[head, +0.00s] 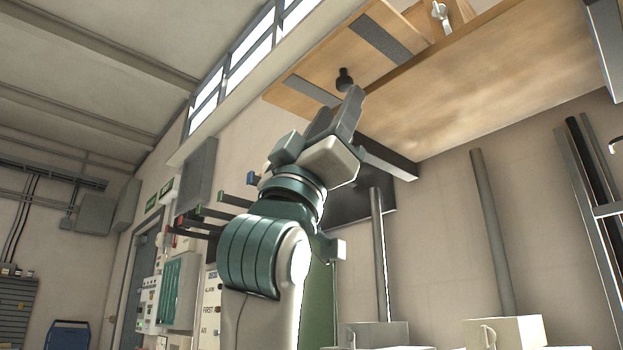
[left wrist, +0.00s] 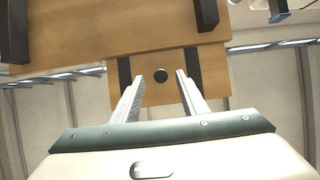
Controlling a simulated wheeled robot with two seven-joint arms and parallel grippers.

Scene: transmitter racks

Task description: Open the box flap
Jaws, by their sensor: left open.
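A wooden box (head: 500,80) is overhead at the upper right of the head view. Its light wooden flap (head: 330,72) carries two grey strips and a black round knob (head: 344,79). In the left wrist view the flap (left wrist: 212,75) shows beyond the box's underside (left wrist: 110,28), with the knob (left wrist: 161,75) between two dark strips. My left gripper (head: 337,108) is open and points up, just below the knob in the head view. In the left wrist view its fingertips (left wrist: 160,77) frame the knob on either side; contact cannot be told. My right gripper is out of view.
A white knob (head: 440,14) is on another wooden face at the top. A dark bracket (head: 388,158) sits under the box. Grey upright posts (head: 492,230) and pale boxes (head: 505,333) are below. A wall cabinet (head: 196,175) and coloured levers (head: 215,213) lie left of my arm.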

